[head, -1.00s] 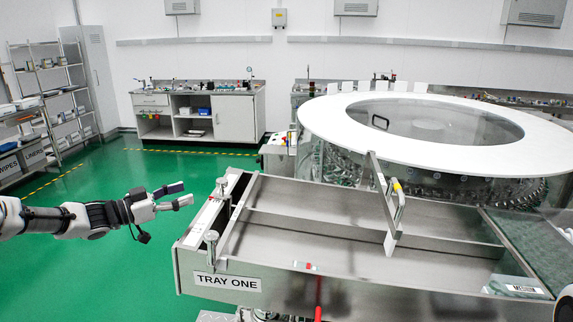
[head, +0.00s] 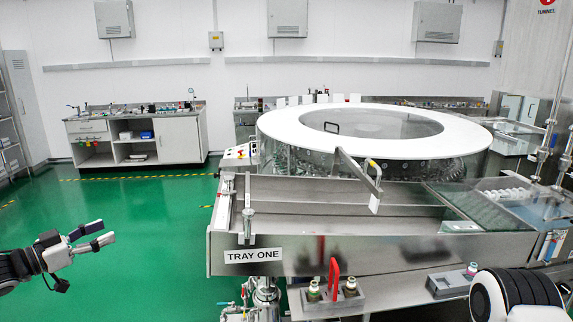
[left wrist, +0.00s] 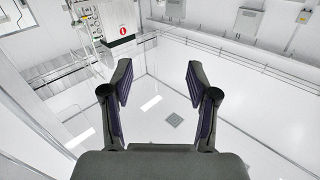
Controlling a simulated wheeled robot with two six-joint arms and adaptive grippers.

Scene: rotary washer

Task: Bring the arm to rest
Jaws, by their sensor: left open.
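My left gripper (head: 93,240) is at the lower left of the head view, over the green floor. Its two fingers are spread and nothing is between them. It is apart from the metal tray labelled TRAY ONE (head: 330,255), which lies to its right. In the left wrist view the open fingers (left wrist: 159,85) point toward the white ceiling and upper walls. A rounded white and black part of my right arm shows at the lower right of the head view. My right gripper is not visible.
The rotary washer with its white ring top (head: 290,122) stands behind the tray. Small vials in grey holders (head: 345,298) and a red handle (head: 334,280) are at the tray's front. A workbench (head: 180,138) stands at the back wall. Green floor (head: 150,205) is clear around the left gripper.

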